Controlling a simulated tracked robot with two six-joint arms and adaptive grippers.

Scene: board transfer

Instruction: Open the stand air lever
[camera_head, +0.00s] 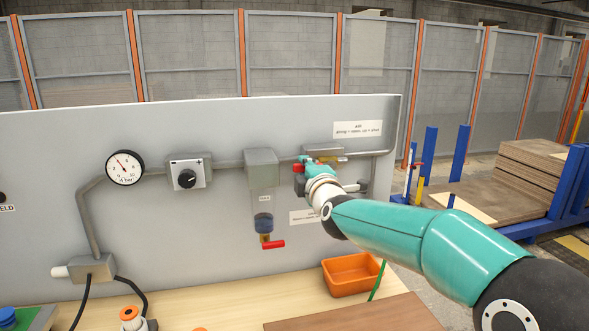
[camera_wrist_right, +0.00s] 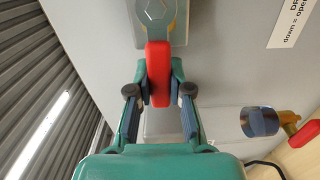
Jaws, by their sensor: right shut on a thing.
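A red lever (camera_wrist_right: 158,85) with a grey metal end is fixed at a valve on the panel's pipe. In the right wrist view it lies between the two fingers of my right gripper (camera_wrist_right: 159,68), which is shut on it. In the head view my right gripper (camera_head: 304,167) is at the pipe, right of the grey filter housing. It hides much of the lever there, so I cannot tell the lever's angle to the pipe. A white label (camera_head: 357,130) is on the panel above. My left gripper is not in view.
A second red lever (camera_head: 272,244) sits under the filter bowl (camera_head: 263,222); it also shows in the wrist view (camera_wrist_right: 304,134). A gauge (camera_head: 124,167) and a regulator box (camera_head: 187,174) are to the left. An orange bin (camera_head: 351,274) stands on the bench below.

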